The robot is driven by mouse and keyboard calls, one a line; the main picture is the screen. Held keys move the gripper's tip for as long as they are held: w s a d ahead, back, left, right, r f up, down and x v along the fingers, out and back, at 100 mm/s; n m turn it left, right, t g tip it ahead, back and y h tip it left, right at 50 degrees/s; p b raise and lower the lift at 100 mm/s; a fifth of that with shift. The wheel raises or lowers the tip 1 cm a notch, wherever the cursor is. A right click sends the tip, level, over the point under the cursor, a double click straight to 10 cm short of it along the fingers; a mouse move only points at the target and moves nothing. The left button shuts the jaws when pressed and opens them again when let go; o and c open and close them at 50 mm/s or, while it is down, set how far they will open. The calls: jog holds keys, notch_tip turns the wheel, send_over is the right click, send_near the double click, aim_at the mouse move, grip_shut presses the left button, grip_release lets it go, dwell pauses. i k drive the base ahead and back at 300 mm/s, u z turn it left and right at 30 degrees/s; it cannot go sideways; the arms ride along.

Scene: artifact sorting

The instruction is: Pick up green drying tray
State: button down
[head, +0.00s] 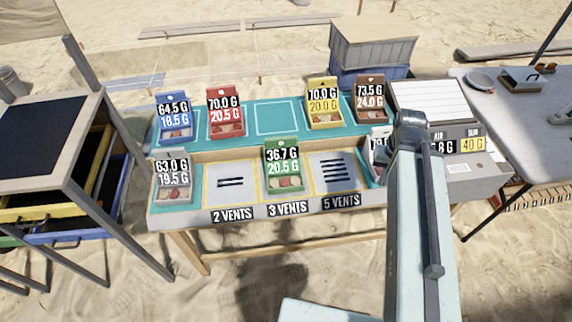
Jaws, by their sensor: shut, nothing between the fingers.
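The green drying tray (283,143) stands in the middle slot of the table's front row, above the "3 VENTS" label (288,208). Its overlaid labels read 36.7 G and 20.5 G, and small reddish pieces lie in its lower part. My arm rises at the right of the picture, apart from the green tray and to its right. Its dark upper end covers part of a tray beside the scale. My gripper's fingers do not show.
Blue (159,129), red (213,124), yellow (311,115) and brown (362,117) trays stand in the back row, a grey tray (160,194) front left. The "2 VENTS" and "5 VENTS" slots are empty.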

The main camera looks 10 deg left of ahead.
aim_at(281, 155)
jog(key=u, duration=4.3)
jog(key=k, duration=0.7)
jog(key=z, duration=0.9)
jog(key=i, duration=1)
jog(key=u, duration=0.05)
